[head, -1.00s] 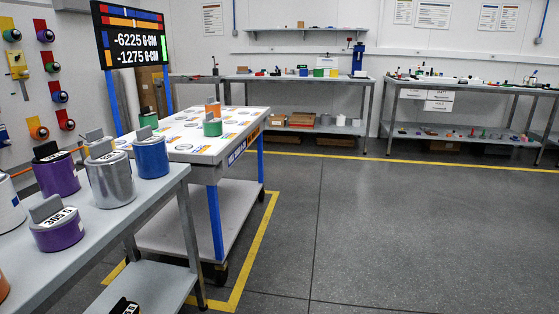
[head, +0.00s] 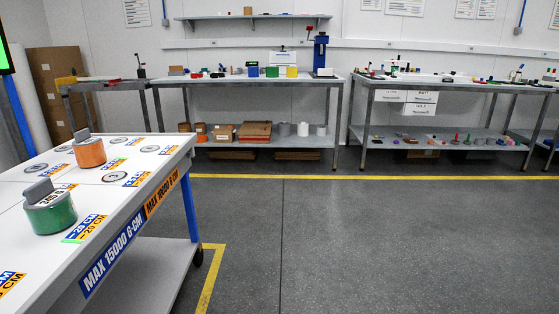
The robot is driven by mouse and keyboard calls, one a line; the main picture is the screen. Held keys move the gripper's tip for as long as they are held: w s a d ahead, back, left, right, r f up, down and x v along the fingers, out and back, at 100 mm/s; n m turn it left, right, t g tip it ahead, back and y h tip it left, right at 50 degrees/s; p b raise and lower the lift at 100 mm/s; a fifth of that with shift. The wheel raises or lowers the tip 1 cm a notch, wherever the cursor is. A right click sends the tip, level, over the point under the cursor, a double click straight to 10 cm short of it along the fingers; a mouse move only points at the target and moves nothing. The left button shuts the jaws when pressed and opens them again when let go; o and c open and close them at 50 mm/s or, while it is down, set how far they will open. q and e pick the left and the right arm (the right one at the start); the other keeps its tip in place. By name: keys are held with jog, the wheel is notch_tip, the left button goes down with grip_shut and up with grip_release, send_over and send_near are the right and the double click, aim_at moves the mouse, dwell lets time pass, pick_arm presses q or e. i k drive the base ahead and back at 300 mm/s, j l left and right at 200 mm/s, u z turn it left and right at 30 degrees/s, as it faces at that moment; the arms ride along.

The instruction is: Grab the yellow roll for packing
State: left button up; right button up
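A small yellow cylinder (head: 292,72), which may be the yellow roll, stands upright on the back workbench (head: 240,79) in the head view. It is at the right of a green block (head: 271,72) and a blue block (head: 253,70). It is too far away to tell its exact shape. Neither of my grippers is in view.
A white table (head: 110,190) with a green weight (head: 50,213) and an orange weight (head: 89,152) stands close on the left. A second bench (head: 450,86) stands at the back right. The grey floor (head: 370,240) between is clear.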

aim_at(292, 72)
jog(key=i, duration=5)
